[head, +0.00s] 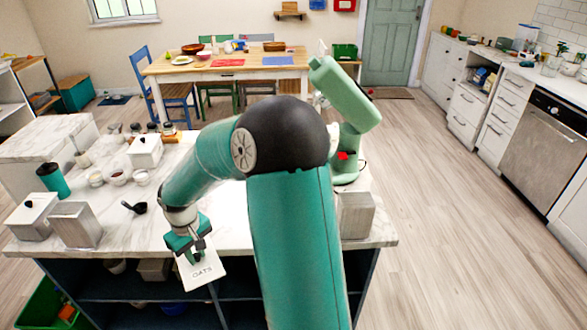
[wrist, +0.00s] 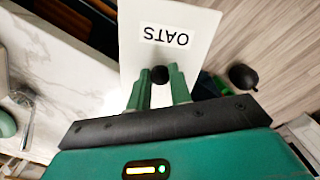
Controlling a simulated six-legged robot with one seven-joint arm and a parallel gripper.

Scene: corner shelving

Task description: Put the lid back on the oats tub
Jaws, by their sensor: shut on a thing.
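My gripper (head: 190,240) is shut on the black knob of a white square lid (head: 207,272) marked OATS. The lid also fills the upper middle of the wrist view (wrist: 148,22), with the knob (wrist: 160,74) between the fingertips. The lid is held at the front edge of the marble counter, off its top. Two grey square tubs with no knob showing stand on the counter, one at the left (head: 76,226) and one at the right (head: 356,216), partly behind my arm. No label is readable on either, so I cannot tell which is the oats tub.
Knobbed, white-lidded tubs stand at the far left (head: 32,218) and back (head: 145,152). A black scoop (head: 134,207), small bowls (head: 118,177) and a teal cup (head: 53,180) are on the counter. A green appliance (head: 345,100) stands at the right. The counter's front middle is clear.

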